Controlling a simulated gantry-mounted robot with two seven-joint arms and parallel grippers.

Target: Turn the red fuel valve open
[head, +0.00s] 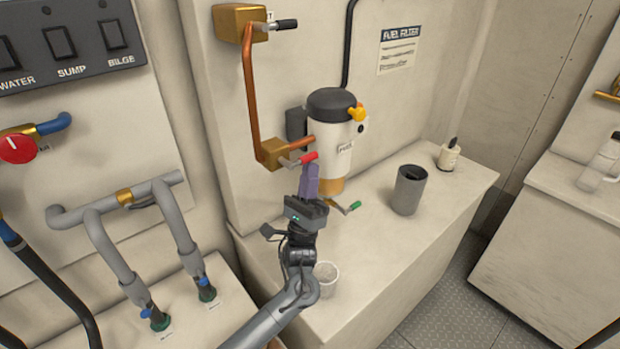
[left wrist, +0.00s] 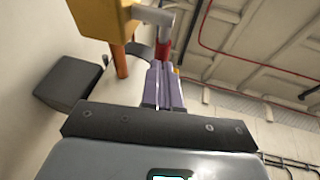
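The red fuel valve is a brass block (head: 272,153) at the foot of a copper pipe, with a short metal lever ending in a red grip (head: 309,158). The lever points right, towards the fuel filter. In the left wrist view the brass block (left wrist: 101,20) and red grip (left wrist: 164,48) show beyond my fingers. My left gripper (head: 309,180) points up from below, its purple fingers close together. Its fingertips (left wrist: 165,68) are at the red grip; whether they touch it I cannot tell. My right gripper is not in view.
The black-capped fuel filter (head: 330,120) stands just right of the valve. A clear cup (head: 326,275), grey cup (head: 408,190) and small bottle (head: 449,155) stand on the counter (head: 400,255).

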